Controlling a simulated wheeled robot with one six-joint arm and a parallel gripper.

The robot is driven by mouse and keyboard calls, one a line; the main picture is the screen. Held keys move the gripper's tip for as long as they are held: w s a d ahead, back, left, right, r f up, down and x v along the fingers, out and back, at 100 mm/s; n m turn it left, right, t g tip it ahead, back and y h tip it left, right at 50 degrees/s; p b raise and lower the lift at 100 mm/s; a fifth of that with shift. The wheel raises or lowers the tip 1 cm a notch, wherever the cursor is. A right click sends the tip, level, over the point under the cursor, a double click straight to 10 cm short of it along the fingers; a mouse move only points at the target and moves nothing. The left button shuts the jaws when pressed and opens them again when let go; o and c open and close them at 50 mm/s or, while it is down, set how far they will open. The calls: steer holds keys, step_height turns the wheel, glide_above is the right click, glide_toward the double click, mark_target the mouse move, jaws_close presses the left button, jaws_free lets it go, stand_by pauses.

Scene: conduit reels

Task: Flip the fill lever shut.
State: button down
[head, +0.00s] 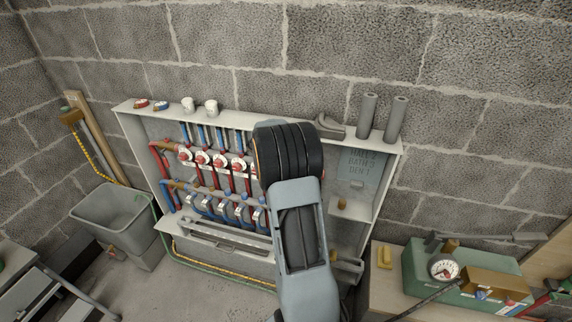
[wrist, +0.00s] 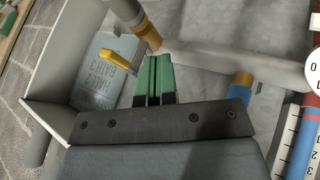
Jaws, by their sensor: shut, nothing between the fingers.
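In the wrist view, a yellow lever (wrist: 118,56), which looks like the fill lever, sticks out sideways beside a brass fitting (wrist: 148,34) on a pipe. Its far end points left, towards a pale label card. My gripper (wrist: 154,62) has green fingers, shut together with nothing between them. The fingertips appear just right of the lever and below the brass fitting in the picture; I cannot tell whether they touch either. In the head view my arm covers the fingers, and I cannot make out the lever there.
The white manifold cabinet (head: 132,133) holds red and blue pipes and several red-and-white knobs (head: 203,157). The label card (head: 362,168) is at its right. A grey sink (head: 112,212) stands left, and a green toolbox (head: 418,276) sits on the right bench.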

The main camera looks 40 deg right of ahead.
steer(key=s+d, duration=0.2)
steer(key=s, duration=0.1)
steer(key=shift+s+r+p, duration=0.1)
steer(key=shift+s+p, duration=0.1)
steer(key=shift+p, duration=0.15)
steer(key=shift+a+b, duration=0.1)
steer(key=shift+b, duration=0.25)
